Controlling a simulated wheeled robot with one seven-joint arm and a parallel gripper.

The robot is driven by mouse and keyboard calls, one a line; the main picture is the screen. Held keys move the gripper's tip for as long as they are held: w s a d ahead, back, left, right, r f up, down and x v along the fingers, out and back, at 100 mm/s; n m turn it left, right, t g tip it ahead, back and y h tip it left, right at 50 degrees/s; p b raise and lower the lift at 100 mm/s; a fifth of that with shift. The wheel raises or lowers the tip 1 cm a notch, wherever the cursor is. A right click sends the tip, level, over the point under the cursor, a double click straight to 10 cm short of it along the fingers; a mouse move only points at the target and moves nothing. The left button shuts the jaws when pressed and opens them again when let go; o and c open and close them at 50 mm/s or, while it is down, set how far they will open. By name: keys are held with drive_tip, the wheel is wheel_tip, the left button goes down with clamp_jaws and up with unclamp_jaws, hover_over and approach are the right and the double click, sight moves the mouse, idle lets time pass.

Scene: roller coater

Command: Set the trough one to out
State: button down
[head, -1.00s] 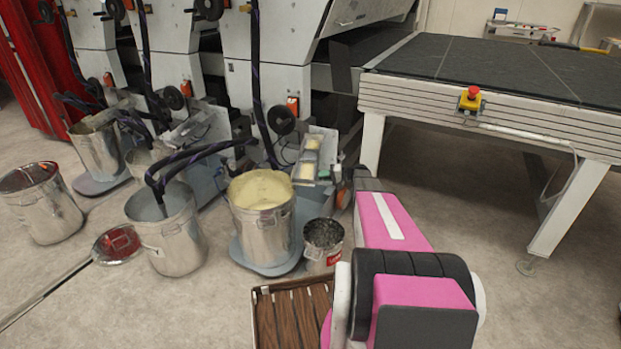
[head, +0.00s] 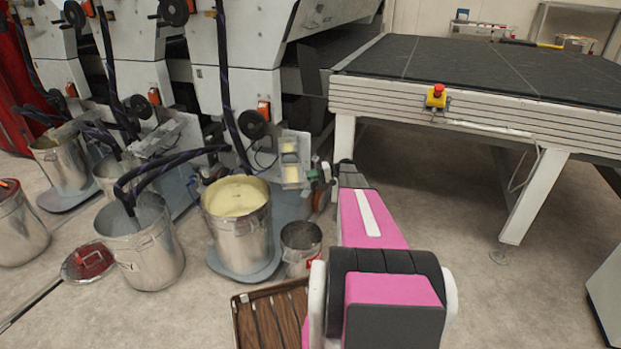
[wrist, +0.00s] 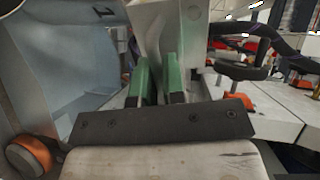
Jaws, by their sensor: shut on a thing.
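My gripper (head: 314,176) reaches to the near end of the roller coater, just right of a small light tray-like part with yellow patches (head: 289,160). In the wrist view its two green fingers (wrist: 160,80) are shut on a pale grey part (wrist: 160,45) of the machine. The fingers and my arm hide most of what is held. I cannot tell which trough it belongs to or how that trough is set.
A steel bucket of pale yellow liquid (head: 240,245) and a small dark can (head: 300,252) stand left of my arm. A wooden crate (head: 242,322) is in front. A conveyor table with a red stop button (head: 437,92) stands right.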

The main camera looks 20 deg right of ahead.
drive_tip(key=shift+d+f, duration=0.1)
drive_tip(key=shift+d, duration=0.2)
drive_tip(key=c, duration=1.2)
unclamp_jaws()
drive_tip(key=shift+c, duration=0.2)
drive_tip(key=v, duration=1.1)
